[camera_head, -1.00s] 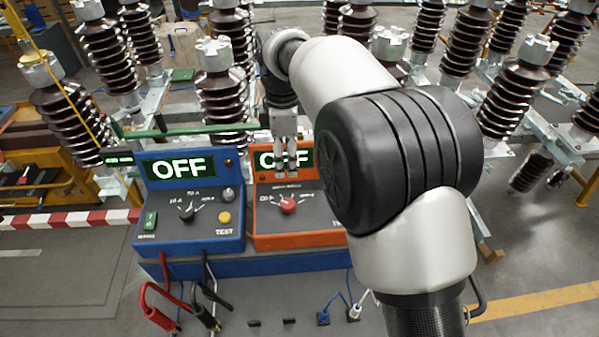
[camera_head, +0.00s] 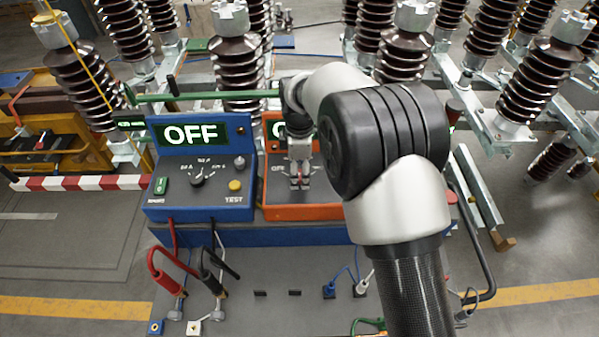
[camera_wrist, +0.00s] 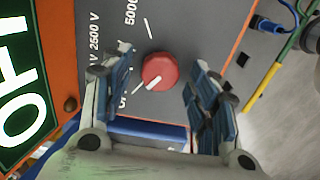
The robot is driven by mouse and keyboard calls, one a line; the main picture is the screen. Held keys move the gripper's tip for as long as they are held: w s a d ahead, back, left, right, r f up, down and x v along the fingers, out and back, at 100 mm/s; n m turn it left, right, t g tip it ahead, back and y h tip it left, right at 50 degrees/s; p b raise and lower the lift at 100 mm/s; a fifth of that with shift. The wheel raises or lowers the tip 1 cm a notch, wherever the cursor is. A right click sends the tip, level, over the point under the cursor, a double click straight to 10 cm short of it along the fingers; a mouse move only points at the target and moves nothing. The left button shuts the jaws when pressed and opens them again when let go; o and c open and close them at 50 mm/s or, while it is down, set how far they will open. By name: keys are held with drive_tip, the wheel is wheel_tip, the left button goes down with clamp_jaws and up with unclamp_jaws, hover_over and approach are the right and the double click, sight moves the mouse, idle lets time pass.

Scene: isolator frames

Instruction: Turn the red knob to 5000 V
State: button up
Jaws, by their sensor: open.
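The red knob (camera_wrist: 159,70) sits on the grey face of the orange instrument box (camera_head: 305,213). Its white pointer line aims toward the lower left in the wrist view, near the partly covered OFF label (camera_wrist: 125,96). The 5000 V label (camera_wrist: 132,12) is cut off at the top edge, with a white tick below it. My gripper (camera_wrist: 161,64) is open, one finger on each side of the knob, with visible gaps. In the head view my gripper (camera_head: 300,184) is over the orange box's dial area and hides the knob.
The orange box's display (camera_wrist: 22,88) is partly hidden by my arm in the head view. A blue instrument box (camera_head: 200,175) showing OFF stands directly left. Red and black leads (camera_head: 180,270) hang in front. Ribbed insulators (camera_head: 238,75) stand behind.

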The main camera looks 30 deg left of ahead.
drive_tip(key=shift+f, duration=0.3)
drive_tip(key=shift+c, duration=0.4)
drive_tip(key=c, duration=1)
